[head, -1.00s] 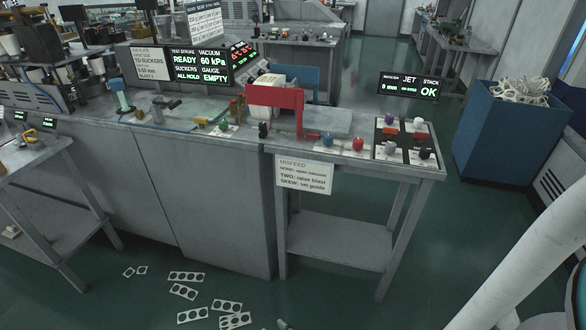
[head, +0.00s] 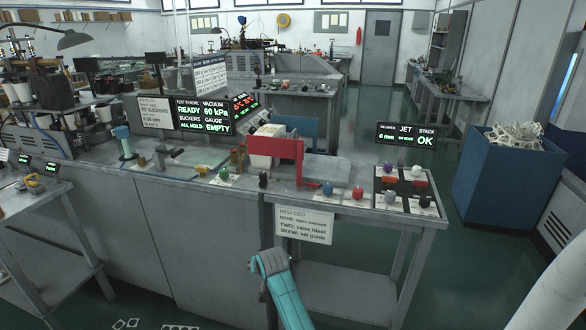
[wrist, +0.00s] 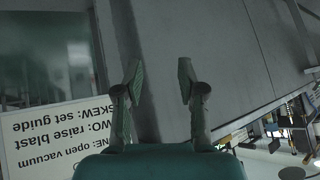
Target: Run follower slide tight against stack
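A pale stack (head: 262,143) stands on the bench, partly hidden behind a red bracket-shaped part (head: 290,150). A blue plate (head: 297,127) stands behind it. I cannot tell for certain which part is the follower slide, or whether it touches the stack. My gripper is at the end of my teal arm, low in front of the bench in the head view. In the wrist view my gripper (wrist: 160,78) has its two fingers apart with nothing between them, close to the bench front.
A MISFEED sign (head: 304,225) hangs on the bench front; it shows upside down in the wrist view (wrist: 60,140). Several coloured knobs (head: 358,193) line the bench's front edge. A blue bin (head: 505,185) stands at the right. Open floor (head: 440,270) lies beside the bench.

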